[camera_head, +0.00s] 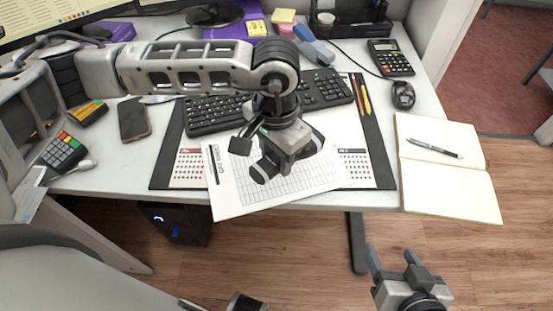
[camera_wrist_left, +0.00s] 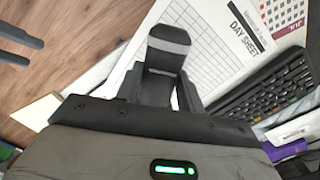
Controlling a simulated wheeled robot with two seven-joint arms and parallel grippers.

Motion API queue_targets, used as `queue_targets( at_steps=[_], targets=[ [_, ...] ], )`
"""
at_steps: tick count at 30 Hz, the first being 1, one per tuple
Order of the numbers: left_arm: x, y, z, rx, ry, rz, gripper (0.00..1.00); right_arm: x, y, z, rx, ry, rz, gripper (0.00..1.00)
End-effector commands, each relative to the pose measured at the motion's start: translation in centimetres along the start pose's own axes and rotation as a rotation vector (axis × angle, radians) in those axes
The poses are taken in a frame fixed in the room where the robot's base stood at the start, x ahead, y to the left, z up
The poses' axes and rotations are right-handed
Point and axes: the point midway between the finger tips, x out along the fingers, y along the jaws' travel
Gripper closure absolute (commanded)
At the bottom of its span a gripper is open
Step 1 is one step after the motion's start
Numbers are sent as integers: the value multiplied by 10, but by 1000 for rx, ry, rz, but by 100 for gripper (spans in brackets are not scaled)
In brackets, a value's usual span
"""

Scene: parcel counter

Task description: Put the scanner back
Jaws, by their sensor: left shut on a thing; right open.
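My left gripper (camera_head: 287,155) is over the front of the desk, above the printed day sheet. It is shut on a dark thing with a light grey band, which I take to be the scanner (camera_wrist_left: 168,50). In the head view, dark ends of it seem to show beside the jaws; the gripper hides most of it. In the left wrist view it sits between the jaws (camera_wrist_left: 160,92). My right gripper (camera_head: 394,262) is open and empty, in front of the desk over the floor. I cannot make out a scanner stand for certain.
The day sheet (camera_head: 228,195) overhangs the desk's front edge. The keyboard (camera_head: 215,115), phone (camera_head: 133,118) and card terminal (camera_head: 65,150) lie left. The mouse (camera_head: 403,95), calculator (camera_head: 390,57) and open notebook (camera_head: 445,190) lie right. A blue-grey object (camera_head: 316,48) lies behind the keyboard.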

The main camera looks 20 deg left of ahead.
Motion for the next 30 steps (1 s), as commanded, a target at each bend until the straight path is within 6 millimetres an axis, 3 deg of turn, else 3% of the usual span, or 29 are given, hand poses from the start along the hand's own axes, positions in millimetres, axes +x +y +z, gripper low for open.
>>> queue_targets(
  at_steps=[6, 11, 17, 28, 29, 30],
  targets=[
    [22, -13, -14, 1, 3, 1, 90, 2, 1, -1, -4, 2, 3, 36],
    [31, -19, -18, 0, 4, 0, 90, 3, 2, -2, -6, 3, 3, 36],
    [58, -18, -17, 0, 2, 2, 90, 0, 2, -5, -13, 0, 7, 36],
    [66, -19, -18, 0, 5, 0, 90, 4, 2, 2, -11, -3, 6, 36],
    [65, -19, -18, 0, 3, 0, 60, 4, 2, 2, -9, -2, 5, 36],
    [64, -19, -18, 0, 3, 0, 48, 3, 2, 1, -9, -3, 5, 36]
  ],
)
